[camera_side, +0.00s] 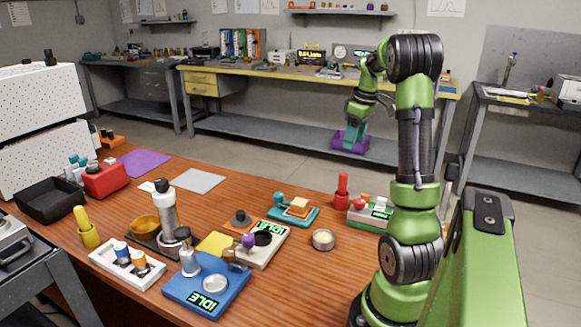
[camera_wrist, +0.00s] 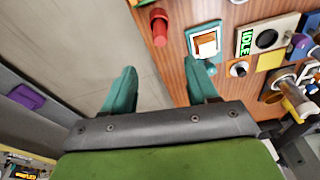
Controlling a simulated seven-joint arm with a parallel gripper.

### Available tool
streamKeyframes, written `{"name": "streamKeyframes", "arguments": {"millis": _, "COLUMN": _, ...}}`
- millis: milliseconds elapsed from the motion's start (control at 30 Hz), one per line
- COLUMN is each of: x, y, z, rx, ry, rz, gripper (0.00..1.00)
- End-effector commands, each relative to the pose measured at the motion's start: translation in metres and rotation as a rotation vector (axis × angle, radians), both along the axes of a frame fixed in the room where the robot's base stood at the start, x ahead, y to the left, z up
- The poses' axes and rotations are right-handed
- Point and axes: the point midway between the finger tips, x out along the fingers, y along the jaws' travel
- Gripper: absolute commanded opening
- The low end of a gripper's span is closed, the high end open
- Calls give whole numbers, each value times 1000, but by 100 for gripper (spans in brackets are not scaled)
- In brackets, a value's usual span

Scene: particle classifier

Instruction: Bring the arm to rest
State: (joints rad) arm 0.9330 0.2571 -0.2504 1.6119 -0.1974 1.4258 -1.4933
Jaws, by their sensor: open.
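My gripper (camera_side: 352,137) hangs in the air beyond the back edge of the table, at the upper right of the side view, with its teal fingers pointing down. In the wrist view my gripper (camera_wrist: 160,80) has its two fingers wide apart with nothing between them. My green arm stands at the right of the wooden table (camera_side: 300,265). The gripper touches no object that I can see.
A red pawn-shaped piece (camera_side: 342,192) and a teal device (camera_side: 293,211) stand near the table's back edge. A blue device (camera_side: 207,285) and a black-ringed device (camera_side: 263,242) read IDLE. A purple bin (camera_side: 343,144) sits behind the gripper. A round tin (camera_side: 323,239) lies nearer my base.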

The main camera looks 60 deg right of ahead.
Motion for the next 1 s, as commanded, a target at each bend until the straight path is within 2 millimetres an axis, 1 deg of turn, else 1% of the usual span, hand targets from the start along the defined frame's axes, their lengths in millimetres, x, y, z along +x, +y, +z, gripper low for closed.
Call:
{"name": "streamKeyframes", "arguments": {"millis": 133, "x": -1, "y": 0, "z": 6, "rx": 0, "ry": 0, "rz": -1, "gripper": 58}}
{"name": "streamKeyframes", "arguments": {"millis": 467, "x": -1, "y": 0, "z": 6, "rx": 1, "ry": 0, "rz": -9, "gripper": 58}}
{"name": "streamKeyframes", "arguments": {"millis": 567, "x": -1, "y": -2, "z": 6, "rx": -1, "ry": -3, "rz": -69, "gripper": 58}}
{"name": "streamKeyframes", "arguments": {"millis": 600, "x": -1, "y": -3, "z": 4, "rx": 3, "ry": -3, "rz": -115, "gripper": 58}}
{"name": "streamKeyframes", "arguments": {"millis": 667, "x": -2, "y": 1, "z": -4, "rx": 19, "ry": -3, "rz": -202, "gripper": 58}}
{"name": "streamKeyframes", "arguments": {"millis": 700, "x": -2, "y": 6, "z": -7, "rx": 25, "ry": -11, "rz": -264, "gripper": 58}}
{"name": "streamKeyframes", "arguments": {"millis": 767, "x": 8, "y": 24, "z": -7, "rx": 34, "ry": -36, "rz": -342, "gripper": 58}}
{"name": "streamKeyframes", "arguments": {"millis": 867, "x": 34, "y": 70, "z": -1, "rx": 50, "ry": -94, "rz": -439, "gripper": 58}}
{"name": "streamKeyframes", "arguments": {"millis": 900, "x": 45, "y": 94, "z": 2, "rx": 59, "ry": -122, "rz": -466, "gripper": 58}}
{"name": "streamKeyframes", "arguments": {"millis": 967, "x": 60, "y": 134, "z": 6, "rx": 77, "ry": -168, "rz": -497, "gripper": 58}}
{"name": "streamKeyframes", "arguments": {"millis": 1000, "x": 67, "y": 162, "z": 9, "rx": 91, "ry": -199, "rz": -508, "gripper": 58}}
